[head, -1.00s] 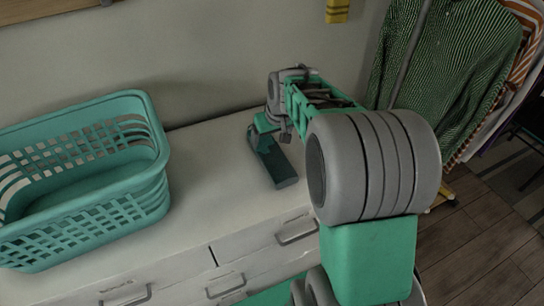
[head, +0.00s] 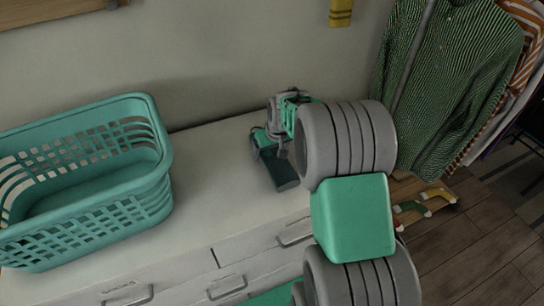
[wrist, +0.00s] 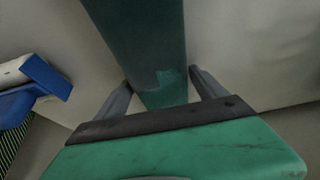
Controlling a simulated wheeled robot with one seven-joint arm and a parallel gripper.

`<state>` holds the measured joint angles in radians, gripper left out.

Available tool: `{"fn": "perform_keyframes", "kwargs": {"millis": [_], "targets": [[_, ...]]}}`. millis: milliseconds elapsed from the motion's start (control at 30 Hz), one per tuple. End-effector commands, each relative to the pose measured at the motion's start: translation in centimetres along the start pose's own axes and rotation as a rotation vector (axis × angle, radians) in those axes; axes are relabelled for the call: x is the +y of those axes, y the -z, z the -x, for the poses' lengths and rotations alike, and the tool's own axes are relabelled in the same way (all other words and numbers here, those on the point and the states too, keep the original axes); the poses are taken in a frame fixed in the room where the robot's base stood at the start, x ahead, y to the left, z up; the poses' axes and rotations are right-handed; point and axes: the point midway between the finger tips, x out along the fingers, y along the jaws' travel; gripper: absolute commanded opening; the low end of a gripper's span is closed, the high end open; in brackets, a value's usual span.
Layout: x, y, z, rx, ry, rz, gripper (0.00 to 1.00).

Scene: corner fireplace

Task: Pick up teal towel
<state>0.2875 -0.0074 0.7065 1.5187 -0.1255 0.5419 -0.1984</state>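The teal towel (head: 283,176) is a dark, narrow folded strip lying on the white dresser top, right of the basket. In the wrist view the towel (wrist: 155,50) runs from the top edge down between my fingers. My gripper (head: 262,148) is low at the far part of the towel, partly hidden by my own arm. In the wrist view the fingers of my gripper (wrist: 161,78) stand apart, one on each side of the towel. The tips are close to its edges, and I cannot tell whether they touch it.
A teal laundry basket (head: 150,190) stands left on the dresser (head: 215,175). Bare dresser top lies between basket and towel. A green striped shirt (head: 450,75) hangs at right. A blue and white item (wrist: 40,78) shows in the wrist view.

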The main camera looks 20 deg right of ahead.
Motion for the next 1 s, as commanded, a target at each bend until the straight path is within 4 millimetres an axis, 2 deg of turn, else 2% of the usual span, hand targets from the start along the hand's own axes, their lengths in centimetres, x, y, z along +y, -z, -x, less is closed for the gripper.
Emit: {"fn": "perform_keyframes", "kwargs": {"millis": [67,700,1000], "targets": [[0.00,0.01,0.02,0.000,0.000,0.000,0.73],[0.01,0.00,0.04,0.000,0.000,0.000,0.21],[0.02,0.22,0.37,0.003,-0.001,0.000,0.21]]}}
